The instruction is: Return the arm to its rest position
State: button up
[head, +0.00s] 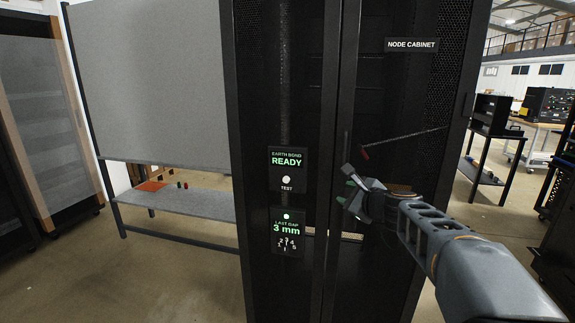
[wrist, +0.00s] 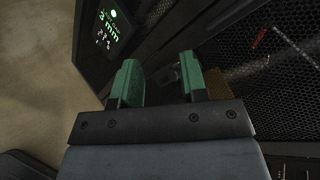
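My gripper (head: 345,185) is in front of the black node cabinet (head: 410,75), right of its two display panels. In the wrist view my gripper (wrist: 160,80) has its two green fingers apart with nothing between them. My grey arm reaches in from the lower right of the head view. The cabinet's mesh door also fills the right of the wrist view (wrist: 285,45). Whether the fingers touch the cabinet, I cannot tell.
An "Earth bond ready" panel (head: 287,158) and a "Last gap 3 mm" panel (head: 288,228) are on the cabinet front. A thin rod with a red end (head: 365,154) shows beside the gripper. A grey bench (head: 190,203) stands left. Floor is clear at lower left.

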jog(key=s+a+f+n+g, duration=0.4)
jog(key=s+f+n+g, duration=0.3)
jog(key=s+f+n, duration=0.4)
jog(key=s+d+f+n+g+h+p, duration=0.1)
jog(key=s+f+n+h, duration=0.1)
jog(key=s+n, duration=0.3)
jog(key=s+d+f+n+g+h+p, duration=0.1)
jog(key=s+n, duration=0.5)
jog(key=s, duration=0.6)
jog(key=shift+d+f+n+g+h+p, duration=0.3)
jog(key=shift+f+g+h+p, duration=0.3)
jog(key=shift+h, duration=0.6)
jog(key=shift+o, duration=0.2)
jog(key=shift+w+a+r, duration=0.1)
jog(key=shift+r, duration=0.05)
